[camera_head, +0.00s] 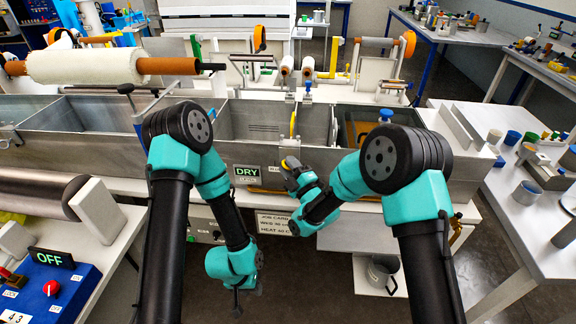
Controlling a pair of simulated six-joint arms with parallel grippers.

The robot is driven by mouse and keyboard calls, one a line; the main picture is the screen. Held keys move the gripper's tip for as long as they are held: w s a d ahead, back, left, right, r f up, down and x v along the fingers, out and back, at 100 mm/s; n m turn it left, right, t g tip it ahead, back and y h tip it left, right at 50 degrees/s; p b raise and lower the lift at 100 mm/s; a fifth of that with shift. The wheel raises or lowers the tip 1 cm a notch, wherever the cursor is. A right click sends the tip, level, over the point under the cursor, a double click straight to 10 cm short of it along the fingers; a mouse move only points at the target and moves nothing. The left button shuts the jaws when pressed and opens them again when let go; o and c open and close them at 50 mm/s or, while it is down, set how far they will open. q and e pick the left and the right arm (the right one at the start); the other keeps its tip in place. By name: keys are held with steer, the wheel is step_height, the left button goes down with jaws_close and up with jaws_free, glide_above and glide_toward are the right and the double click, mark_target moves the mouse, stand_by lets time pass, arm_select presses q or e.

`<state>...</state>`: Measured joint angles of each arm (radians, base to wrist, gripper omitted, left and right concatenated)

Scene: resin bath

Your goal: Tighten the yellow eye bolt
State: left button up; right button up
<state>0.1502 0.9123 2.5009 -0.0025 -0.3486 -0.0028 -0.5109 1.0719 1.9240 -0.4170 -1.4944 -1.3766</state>
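A small upright yellow piece (293,124) stands at the bath's middle divider; it may be the yellow eye bolt, but it is too small to tell. My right gripper (290,165) is at the front wall of the bath, below and in front of that piece. My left gripper (238,298) hangs low in front of the bench, pointing down, away from the bath. Its fingers are small and dark, and their opening is unclear.
The metal bath (90,150) has several compartments. A fabric roll (85,66) lies across its left side. A blue knob (386,115) stands at the right compartment. A control box reading OFF (50,258) is at lower left. A side table with cups (525,194) is at right.

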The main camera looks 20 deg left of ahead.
steer(key=shift+w+a+r, duration=0.1)
steer(key=shift+w+a, duration=0.05)
steer(key=shift+a, duration=0.05)
steer(key=shift+c, duration=0.5)
jaws_close()
steer(key=shift+m+t, duration=0.4)
steer(key=m+t+h, duration=0.1)
steer(key=m+t, duration=0.1)
steer(key=m, duration=0.1)
steer(key=m+t, duration=0.3)
steer(key=m, duration=0.1)
steer(key=shift+m+t+h, duration=0.3)
steer(key=shift+h, duration=0.1)
steer(key=m+t+h, duration=0.2)
steer(key=m+h, duration=0.1)
steer(key=m, duration=0.1)
steer(key=m+t+h, duration=0.2)
steer(key=m+h, duration=0.1)
steer(key=m, duration=0.1)
steer(key=m+t+h, duration=0.2)
steer(key=m+h, duration=0.1)
steer(key=shift+m, duration=0.4)
steer(key=shift+h, duration=0.3)
